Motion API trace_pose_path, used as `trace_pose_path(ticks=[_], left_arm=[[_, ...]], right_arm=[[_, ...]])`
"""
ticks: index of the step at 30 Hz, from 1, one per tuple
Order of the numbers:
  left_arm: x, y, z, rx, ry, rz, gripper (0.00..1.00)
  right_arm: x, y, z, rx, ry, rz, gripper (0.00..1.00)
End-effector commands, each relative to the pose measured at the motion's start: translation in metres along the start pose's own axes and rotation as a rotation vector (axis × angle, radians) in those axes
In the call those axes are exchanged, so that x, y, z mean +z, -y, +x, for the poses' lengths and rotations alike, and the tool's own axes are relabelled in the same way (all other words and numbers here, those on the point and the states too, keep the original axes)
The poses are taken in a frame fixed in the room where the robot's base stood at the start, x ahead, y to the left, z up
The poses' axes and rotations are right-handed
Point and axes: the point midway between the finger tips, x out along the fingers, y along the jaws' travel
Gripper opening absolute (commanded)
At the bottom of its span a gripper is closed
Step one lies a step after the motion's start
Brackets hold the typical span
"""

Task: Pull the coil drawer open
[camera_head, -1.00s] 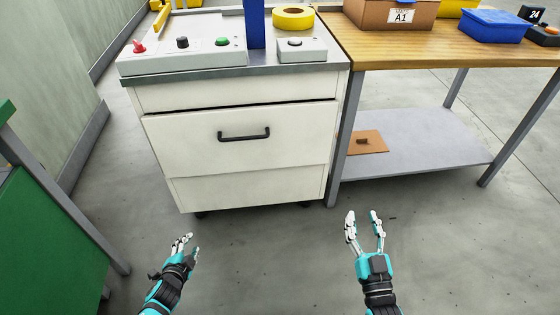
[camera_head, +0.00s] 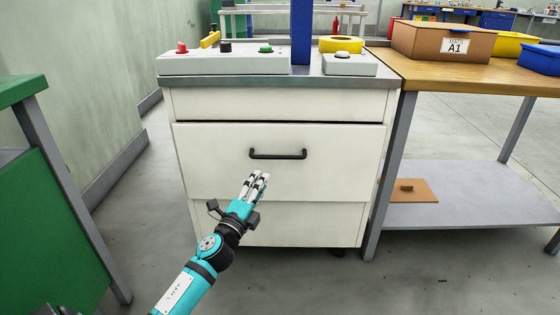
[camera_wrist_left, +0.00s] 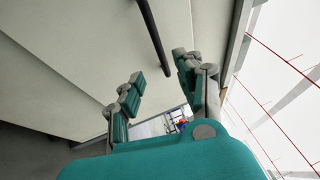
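The wide white drawer (camera_head: 215,160) is the middle front of a white cabinet and carries a black bar handle (camera_head: 278,155). The handle (camera_wrist_left: 153,38) shows there beyond the fingertips, against the pale drawer front (camera_wrist_left: 85,50). My right gripper is out of view.
A wooden-topped workbench (camera_head: 450,80) stands close at right, a green-sided bench (camera_head: 55,200) at left. Grey floor lies between.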

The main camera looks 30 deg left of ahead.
Motion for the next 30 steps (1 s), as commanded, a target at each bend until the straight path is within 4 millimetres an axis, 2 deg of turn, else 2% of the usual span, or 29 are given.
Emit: trace_pose_path(ticks=[1,9,15,21,30], left_arm=[[0.001,0.0,0.013,-0.004,0.0,0.003,0.36],[0.001,-0.001,0.071,-0.002,0.002,0.001,0.36],[0.001,-0.002,0.104,0.0,0.002,-0.002,0.36],[0.001,-0.001,0.119,0.001,0.002,-0.002,0.36],[0.001,-0.001,0.121,0.002,0.001,-0.002,0.36]], right_arm=[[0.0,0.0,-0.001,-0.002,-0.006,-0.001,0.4],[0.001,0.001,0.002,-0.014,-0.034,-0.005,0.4],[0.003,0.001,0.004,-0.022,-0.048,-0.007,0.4],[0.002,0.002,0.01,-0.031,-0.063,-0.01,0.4],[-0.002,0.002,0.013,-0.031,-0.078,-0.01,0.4]])
